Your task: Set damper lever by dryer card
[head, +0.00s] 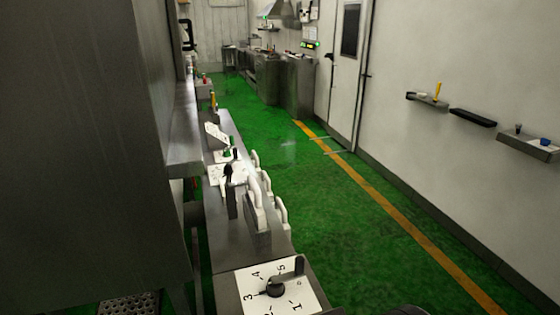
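A white dial plate (249,284) lies on a metal ledge at the bottom centre of the head view, marked with numbers around a black hub. A black lever (278,288) is fixed at the hub. Its arm points to the upper right and ends in a dark handle (299,266), beside the 5. Whether this is the damper lever I cannot tell. Farther along the ledge are a tilted white card-like plate (215,133) and another white plate (216,176) under dark and white parts. Their markings are too small to read. My gripper is not in view.
A large dark metal housing (80,150) fills the left side. White handles (253,200) stand along the ledge's right side. The green floor (350,230) to the right is clear, with an orange line. Small shelves (473,117) jut from the right wall. Steel cabinets (297,85) stand far back.

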